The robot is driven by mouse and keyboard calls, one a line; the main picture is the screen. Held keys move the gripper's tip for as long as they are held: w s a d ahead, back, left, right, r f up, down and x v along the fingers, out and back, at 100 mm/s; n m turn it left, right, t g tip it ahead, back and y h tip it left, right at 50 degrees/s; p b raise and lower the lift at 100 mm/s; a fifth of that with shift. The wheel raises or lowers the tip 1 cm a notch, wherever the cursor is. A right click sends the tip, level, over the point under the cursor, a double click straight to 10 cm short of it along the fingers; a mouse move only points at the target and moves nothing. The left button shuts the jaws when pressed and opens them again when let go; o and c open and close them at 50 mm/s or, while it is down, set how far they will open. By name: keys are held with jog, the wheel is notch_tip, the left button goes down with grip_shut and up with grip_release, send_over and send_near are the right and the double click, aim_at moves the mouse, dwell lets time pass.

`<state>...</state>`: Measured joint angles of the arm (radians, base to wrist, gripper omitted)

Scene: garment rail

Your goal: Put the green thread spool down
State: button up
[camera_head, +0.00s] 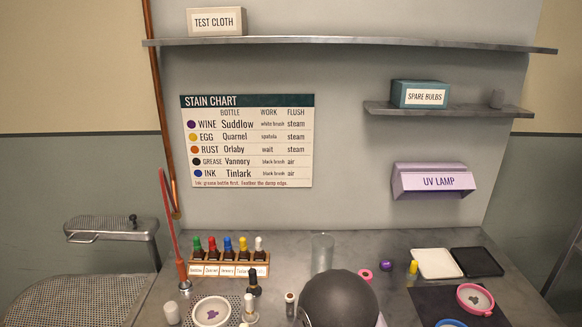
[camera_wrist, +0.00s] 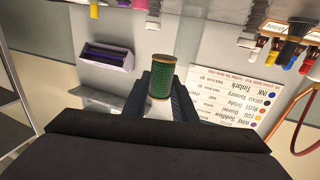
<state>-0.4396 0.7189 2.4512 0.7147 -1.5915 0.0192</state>
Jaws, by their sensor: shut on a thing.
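The green thread spool (camera_wrist: 159,82) shows in the wrist view, with pale brown ends and dark green thread. My gripper (camera_wrist: 160,94) is shut on it, with a dark finger on each side. The wrist view is upside down, with the wall behind the spool and the table's things along the top edge. I cannot make out the spool in the head view, where a dark rounded shape (camera_head: 338,299) covers part of the front of the table.
A bottle rack (camera_head: 230,269) and a hooped cloth (camera_head: 211,312) stand at the left of the grey table. A clear cylinder (camera_head: 322,252) stands at mid-back. A white tray (camera_head: 438,263), black tray (camera_head: 477,262) and pink hoop (camera_head: 475,299) are at the right.

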jog(key=y, duration=0.1)
jog(key=f+n+y+p, duration=0.1)
jog(key=d+f+n+y, duration=0.1)
jog(key=shift+w+f+t+y+p, duration=0.15)
jog(key=shift+w+t+y+p, duration=0.15)
jog(key=shift+y, duration=0.1)
jog(key=shift+s+d+f+n+y+p, duration=0.2)
jog(key=shift+s+f+n+y+p, duration=0.3)
jog(key=shift+n+y, duration=0.25)
jog(key=f+b, duration=0.1)
jog(key=s+d+f+b, duration=0.1)
jog(key=f, duration=0.1)
jog(key=d+f+b, duration=0.1)
jog(key=f+b, duration=0.1)
jog(key=shift+s, duration=0.4)
jog(key=shift+s+d+f, duration=0.15)
jog(key=shift+d+f, duration=0.05)
notch_tip(320, 180, up, 17)
jog(key=p, duration=1.7)
notch_tip(320, 180, down, 5)
jog(key=b, duration=0.5)
jog(key=shift+a, duration=0.1)
